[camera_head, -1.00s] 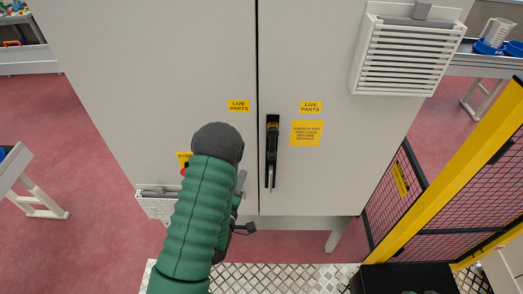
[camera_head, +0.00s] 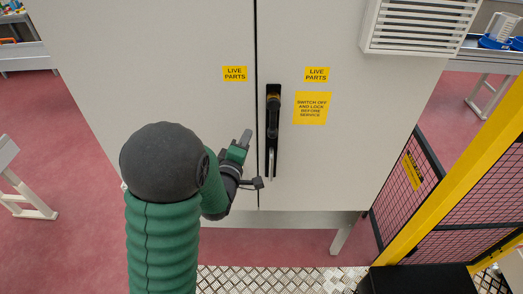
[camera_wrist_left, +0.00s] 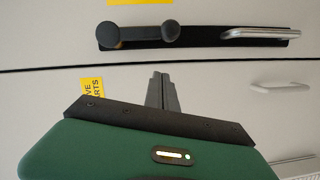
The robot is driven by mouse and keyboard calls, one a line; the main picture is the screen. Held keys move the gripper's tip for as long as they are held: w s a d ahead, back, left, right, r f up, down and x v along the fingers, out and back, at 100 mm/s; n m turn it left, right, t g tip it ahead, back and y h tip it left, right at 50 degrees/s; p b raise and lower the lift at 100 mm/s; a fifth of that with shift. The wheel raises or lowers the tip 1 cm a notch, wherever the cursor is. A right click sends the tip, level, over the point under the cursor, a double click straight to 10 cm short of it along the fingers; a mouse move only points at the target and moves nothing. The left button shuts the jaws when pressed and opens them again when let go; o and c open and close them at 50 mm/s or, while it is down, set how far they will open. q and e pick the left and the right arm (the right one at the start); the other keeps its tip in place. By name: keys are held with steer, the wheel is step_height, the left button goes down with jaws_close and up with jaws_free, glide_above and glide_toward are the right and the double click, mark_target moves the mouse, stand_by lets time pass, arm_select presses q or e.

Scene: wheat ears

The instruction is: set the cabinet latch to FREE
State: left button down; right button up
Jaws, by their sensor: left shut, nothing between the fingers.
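The cabinet latch is a tall black plate (camera_head: 269,150) on the right-hand door, close to the door seam. It carries a black knobbed lever (camera_head: 273,103) at its upper part and a silver handle piece (camera_head: 271,163) at its lower end. In the left wrist view the latch plate (camera_wrist_left: 205,36) lies sideways across the top, with the black lever (camera_wrist_left: 140,33) at left and the silver piece (camera_wrist_left: 262,33) at right. My left gripper (camera_head: 246,137) is left of the latch, in front of the left door. Its fingers (camera_wrist_left: 162,88) are shut and empty, apart from the latch. No FREE marking is readable.
Yellow labels, LIVE PARTS (camera_head: 316,74) and SWITCH OFF (camera_head: 312,108), are beside the latch. A white louvred vent (camera_head: 420,24) sits upper right. A yellow-framed mesh guard (camera_head: 450,160) stands at right. Metal tread plate (camera_head: 270,279) lies below the cabinet.

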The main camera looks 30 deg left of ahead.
mark_target(273, 120)
arm_select(q)
steer(key=w+d, duration=0.1)
steer(key=w, duration=0.1)
steer(key=w+d+f+p, duration=0.1)
steer(key=w, duration=0.1)
steer(key=shift+w+d+f, duration=0.1)
steer(key=shift+d, duration=0.2)
steer(key=shift+f, duration=0.1)
